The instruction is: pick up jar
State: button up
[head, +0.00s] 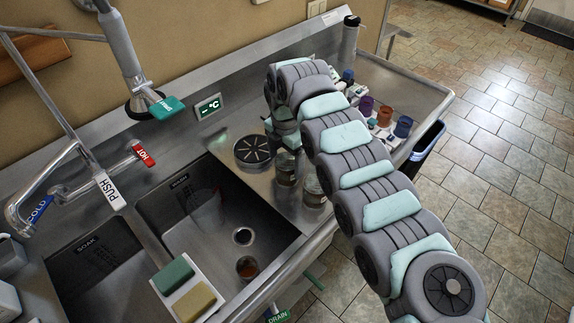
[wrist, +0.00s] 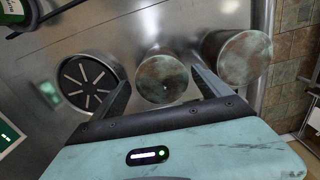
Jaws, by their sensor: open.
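My gripper (wrist: 160,77) is open, with one finger at each side in the wrist view. A jar with a mottled brown-green round top (wrist: 162,82) shows between the fingers; whether they touch it I cannot tell. A second similar jar (wrist: 238,58) stands to the right, outside the fingers. In the head view one jar (head: 286,171) stands on the steel counter just below the end of my arm, and the other (head: 314,192) stands nearer the front edge. My fingers are mostly hidden by my arm there.
A round black slotted disc (head: 253,151) lies left of the jars. The sink (head: 165,225) is further left, holding a clear cup (head: 206,206) and a small brown jar (head: 247,268). Several coloured containers (head: 384,117) stand on the right, beyond my arm.

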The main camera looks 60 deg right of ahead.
jog(key=f, duration=0.1)
jog(key=f+p, duration=0.1)
jog(key=f, duration=0.1)
jog(key=f+p, duration=0.1)
jog(key=f, duration=0.1)
jog(key=shift+s+d, duration=0.15)
jog(key=shift+s, duration=0.1)
jog(key=c, duration=1.6)
